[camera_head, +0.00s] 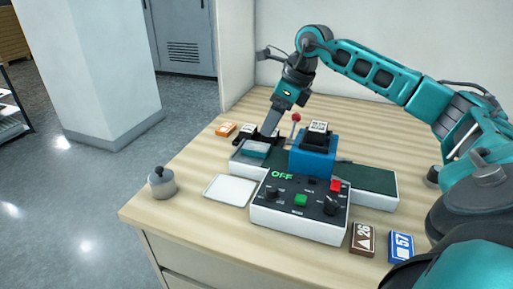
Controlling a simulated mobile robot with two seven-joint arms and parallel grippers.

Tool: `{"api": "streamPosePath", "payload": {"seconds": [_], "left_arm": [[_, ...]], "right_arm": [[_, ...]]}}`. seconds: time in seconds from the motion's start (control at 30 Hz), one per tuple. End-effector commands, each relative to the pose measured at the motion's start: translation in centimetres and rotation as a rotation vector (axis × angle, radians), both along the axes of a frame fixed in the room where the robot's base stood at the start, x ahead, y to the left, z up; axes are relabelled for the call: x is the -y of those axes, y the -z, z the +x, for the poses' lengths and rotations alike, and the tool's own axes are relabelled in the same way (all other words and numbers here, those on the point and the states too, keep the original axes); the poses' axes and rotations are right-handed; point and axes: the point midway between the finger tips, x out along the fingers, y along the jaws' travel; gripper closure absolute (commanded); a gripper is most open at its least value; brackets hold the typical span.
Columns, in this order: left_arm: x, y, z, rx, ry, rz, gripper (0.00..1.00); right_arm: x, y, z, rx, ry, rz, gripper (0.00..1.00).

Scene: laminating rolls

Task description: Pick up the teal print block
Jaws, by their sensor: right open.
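The teal print block (256,150) lies at the left end of the laminating machine, on its pale in-feed tray. My right gripper (265,137) reaches down from above, its fingertips just behind and over the block. Its jaws are open; whether a finger touches the block cannot be told from this angle. The gripper's far finger is partly hidden. My left gripper is out of view.
The machine has a blue roller housing (313,158), a red-knobbed lever (296,118) and a control box (298,211) reading OFF. A white plate (230,190), a grey weight (161,183), an orange block (226,129), a brown block (363,239) and a blue block (400,246) lie around it.

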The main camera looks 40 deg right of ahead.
Motion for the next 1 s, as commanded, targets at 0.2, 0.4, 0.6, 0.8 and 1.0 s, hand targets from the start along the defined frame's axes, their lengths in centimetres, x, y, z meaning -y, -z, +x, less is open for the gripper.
{"api": "streamPosePath", "payload": {"seconds": [0.2,0.4,0.6,0.8,1.0], "left_arm": [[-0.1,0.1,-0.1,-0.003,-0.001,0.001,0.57],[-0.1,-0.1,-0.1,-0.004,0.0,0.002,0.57],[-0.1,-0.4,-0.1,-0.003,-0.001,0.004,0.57],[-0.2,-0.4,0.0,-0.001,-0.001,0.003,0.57],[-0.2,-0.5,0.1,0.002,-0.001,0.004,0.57]], "right_arm": [[-0.6,3.1,1.2,0.0,0.0,0.001,0.22],[-0.8,4.4,1.9,0.0,-0.001,0.002,0.22],[-1.0,7.1,3.4,0.0,-0.001,0.003,0.22],[-1.2,8.3,3.9,0.001,-0.001,-0.001,0.22],[-1.2,8.3,3.8,0.001,-0.001,-0.001,0.24]]}}
